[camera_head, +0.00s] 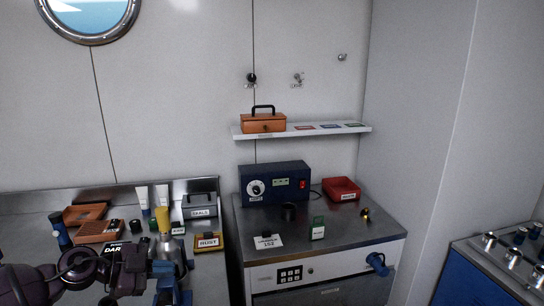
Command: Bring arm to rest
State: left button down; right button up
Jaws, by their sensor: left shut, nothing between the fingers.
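My left arm comes in at the lower left, dark purple. Its gripper (132,262) is shut and empty, low over the left worktop. My right gripper is out of view.
Left worktop holds orange boxes (86,213), a grey box (200,206) and white tubes. A shelf (350,128) holds an orange toolbox (263,122).

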pick_arm(q)
jog(key=s+d+r+n+t, duration=0.1)
jog(key=s+d+n+t, duration=0.1)
jog(key=d+n+t, duration=0.35)
jog(key=s+a+f+n+t+y, duration=0.2)
jog(key=s+a+f+n+y, duration=0.8)
jog(key=n+y, duration=0.35)
jog(key=s+f+g, duration=0.3)
jog(key=s+g, duration=0.2)
jog(key=s, duration=0.5)
jog(key=s+f+g, duration=0.3)
jog(key=s+g, duration=0.2)
jog(key=s, duration=0.5)
jog(key=w+f+m+t+h, duration=0.1)
jog(key=w+f+t, duration=0.7)
jog(key=f, duration=0.2)
jog(key=shift+d, duration=0.35)
